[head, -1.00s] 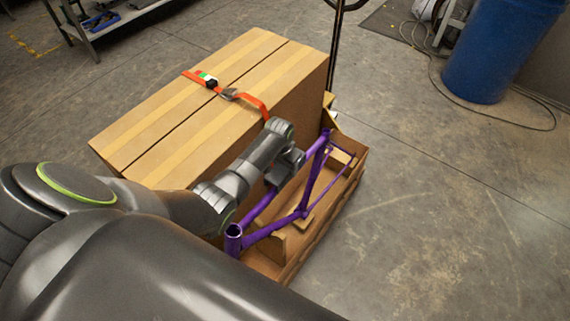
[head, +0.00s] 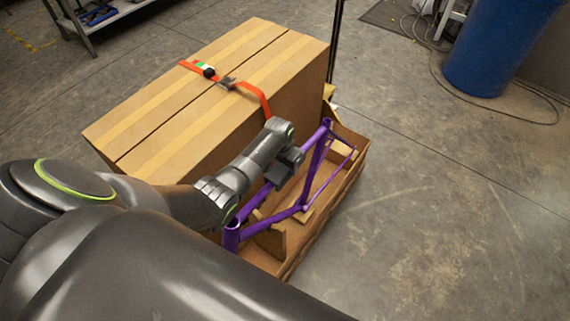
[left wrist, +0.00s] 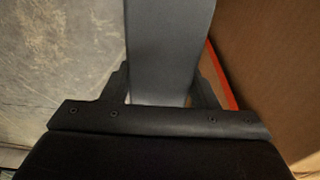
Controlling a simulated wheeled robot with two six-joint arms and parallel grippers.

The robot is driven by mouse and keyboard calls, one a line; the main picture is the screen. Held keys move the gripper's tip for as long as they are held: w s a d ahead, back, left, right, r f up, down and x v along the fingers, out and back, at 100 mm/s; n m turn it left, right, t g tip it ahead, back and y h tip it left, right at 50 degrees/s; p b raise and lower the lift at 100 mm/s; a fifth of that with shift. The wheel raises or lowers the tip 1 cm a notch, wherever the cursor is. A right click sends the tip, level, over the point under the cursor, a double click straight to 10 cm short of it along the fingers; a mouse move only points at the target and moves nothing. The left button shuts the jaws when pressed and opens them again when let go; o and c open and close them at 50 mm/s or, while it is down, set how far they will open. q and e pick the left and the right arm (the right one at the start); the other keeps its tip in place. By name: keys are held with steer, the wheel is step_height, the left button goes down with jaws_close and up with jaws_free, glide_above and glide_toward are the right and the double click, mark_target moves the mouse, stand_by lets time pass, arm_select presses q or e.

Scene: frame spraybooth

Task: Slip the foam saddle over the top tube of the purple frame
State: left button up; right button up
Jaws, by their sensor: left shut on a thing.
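The purple frame (head: 283,217) stands upright in a low open crate, its top tube running from the near head tube toward the far seat tube. My left gripper (head: 285,169) is over the middle of the top tube and covers part of it. In the left wrist view a grey slab, which looks like the foam saddle (left wrist: 168,50), sits between the fingers of my left gripper (left wrist: 162,95), which are shut on it. The gripper hides the saddle in the head view, so I cannot tell whether it touches the tube. My right gripper is not in view.
A large cardboard carton (head: 190,105) with an orange strap (head: 250,88) stands close left of the frame. The crate (head: 335,205) has wooden supports inside. A blue barrel (head: 495,45) stands at the upper right. The floor right of the crate is clear.

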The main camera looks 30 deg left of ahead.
arm_select(q)
steer(key=shift+f, duration=0.1)
steer(key=o, duration=1)
steer(key=r, duration=0.5)
steer(key=s+r, duration=0.1)
steer(key=r, duration=0.5)
steer(key=s+r+p, duration=0.1)
steer(key=r, duration=0.5)
steer(key=shift+s+a+r, duration=0.1)
steer(key=shift+s+a, duration=0.1)
steer(key=shift+s, duration=0.05)
